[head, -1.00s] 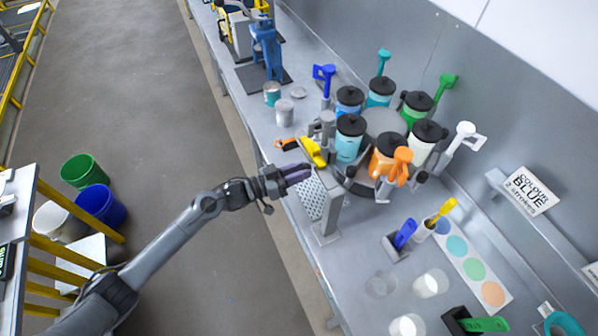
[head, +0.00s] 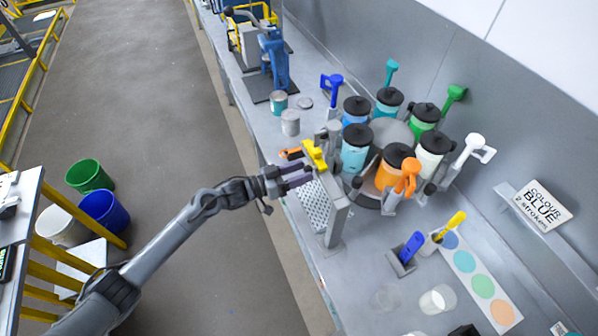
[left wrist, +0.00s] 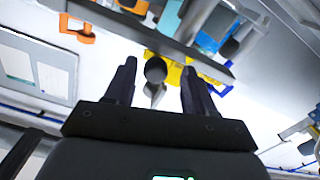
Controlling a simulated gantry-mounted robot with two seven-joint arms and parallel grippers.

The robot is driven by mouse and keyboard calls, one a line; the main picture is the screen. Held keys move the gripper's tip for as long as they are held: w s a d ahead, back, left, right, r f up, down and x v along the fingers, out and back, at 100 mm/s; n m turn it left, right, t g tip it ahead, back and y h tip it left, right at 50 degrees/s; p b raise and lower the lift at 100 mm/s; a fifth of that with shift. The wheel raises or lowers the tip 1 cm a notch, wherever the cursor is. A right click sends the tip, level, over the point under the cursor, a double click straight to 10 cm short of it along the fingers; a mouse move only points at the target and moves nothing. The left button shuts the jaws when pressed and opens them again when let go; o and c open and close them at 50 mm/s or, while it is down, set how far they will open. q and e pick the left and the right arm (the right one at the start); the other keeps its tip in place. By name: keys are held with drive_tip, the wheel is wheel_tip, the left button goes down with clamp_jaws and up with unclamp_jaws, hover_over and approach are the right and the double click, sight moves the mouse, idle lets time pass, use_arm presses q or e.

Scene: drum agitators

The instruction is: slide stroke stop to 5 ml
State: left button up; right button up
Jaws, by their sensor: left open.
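A yellow part (head: 314,155), which looks like the stroke stop, sits by the top of a grey stand with a perforated plate (head: 316,205). The yellow part also shows beyond my fingers in the left wrist view (left wrist: 172,78), partly hidden by a grey rounded piece (left wrist: 155,70) between the fingertips. My left gripper (head: 307,174) is open, with its dark fingers just below the yellow part in the head view. I cannot tell if a finger touches anything. No volume scale or 5 ml mark is readable. My right gripper is out of view.
An orange piece (head: 290,153) sits close beside the yellow part. Lidded canisters with coloured handles, including an orange one (head: 392,168), crowd around a carousel just right. Tins (head: 290,122) stand behind. A sign (head: 540,205) reads "colour blue 2 strokes". The aisle left is clear.

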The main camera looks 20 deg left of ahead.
use_arm(q)
drive_tip(key=b+v, duration=0.2)
drive_tip(key=v, duration=0.8)
drive_tip(key=shift+s+a, duration=0.3)
drive_tip(key=s+d+f+n+y+p, duration=0.2)
drive_tip(key=s+d+n+y+p, duration=0.4)
drive_tip(key=s+d, duration=0.65)
drive_tip(key=s+a+m+g+y+p, duration=0.1)
drive_tip(key=s+a+g+y, duration=0.1)
drive_tip(key=s+g, duration=0.3)
drive_tip(key=s+a+m+g+y+p, duration=0.1)
drive_tip(key=s+a+g+y, duration=0.2)
drive_tip(key=s, duration=0.6)
drive_tip(key=shift+a+r+m+g+y, duration=0.25)
drive_tip(key=shift+r+g+y, duration=0.2)
drive_tip(key=shift+g, duration=0.45)
